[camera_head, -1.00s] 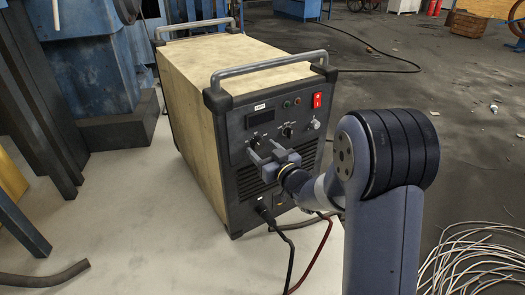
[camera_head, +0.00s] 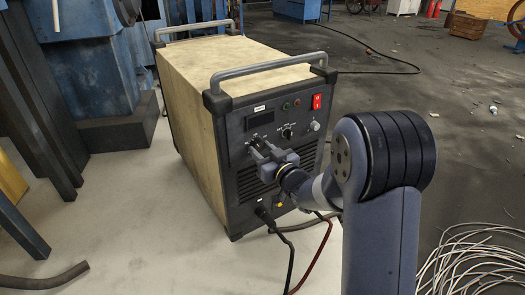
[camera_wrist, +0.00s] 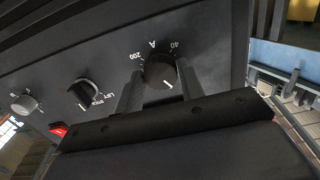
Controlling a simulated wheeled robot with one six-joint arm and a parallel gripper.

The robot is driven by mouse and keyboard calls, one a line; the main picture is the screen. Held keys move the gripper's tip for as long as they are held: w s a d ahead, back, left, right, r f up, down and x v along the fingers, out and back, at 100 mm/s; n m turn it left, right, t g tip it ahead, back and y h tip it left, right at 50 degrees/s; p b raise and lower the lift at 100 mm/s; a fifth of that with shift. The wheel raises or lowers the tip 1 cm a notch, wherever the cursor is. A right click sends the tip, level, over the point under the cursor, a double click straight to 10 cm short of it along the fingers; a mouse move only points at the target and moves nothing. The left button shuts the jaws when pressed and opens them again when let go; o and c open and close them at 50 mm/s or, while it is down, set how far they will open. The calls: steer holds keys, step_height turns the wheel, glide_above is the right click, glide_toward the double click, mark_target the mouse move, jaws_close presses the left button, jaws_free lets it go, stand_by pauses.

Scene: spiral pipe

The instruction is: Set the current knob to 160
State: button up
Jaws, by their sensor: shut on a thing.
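The welding machine (camera_head: 190,90) stands on the pale floor, its black front panel facing me. My gripper (camera_head: 257,147) is at the panel's left side, below the dark display (camera_head: 261,119). In the wrist view the current knob (camera_wrist: 159,71) is black and round, with a white pointer line and the marks A, 200 and 40 around it. The fingers of my gripper (camera_wrist: 161,88) are shut on it, one on each side. The pointer line shows on the knob's lower right part in that view. In the head view my gripper mostly hides this knob.
Another knob (camera_head: 287,132) and a grey knob (camera_head: 314,126) sit to the right on the panel. A red switch (camera_head: 317,101) is above them. Cables (camera_head: 290,262) leave the panel's bottom. A wire coil (camera_head: 475,265) lies on the floor at right.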

steer(key=shift+m, duration=0.3)
steer(key=m+p, duration=0.1)
steer(key=m, duration=0.3)
steer(key=shift+p, duration=0.3)
steer(key=m+p, duration=0.1)
steer(key=m, duration=0.4)
steer(key=shift+r+m+p, duration=0.1)
steer(key=shift+m+p, duration=0.3)
steer(key=m+p, duration=0.1)
steer(key=m, duration=0.3)
steer(key=shift+a+p, duration=0.1)
steer(key=shift+p, duration=0.2)
steer(key=shift+m+p, duration=0.75)
steer(key=shift+m, duration=1.75)
steer(key=o, duration=1)
steer(key=shift+s, duration=0.1)
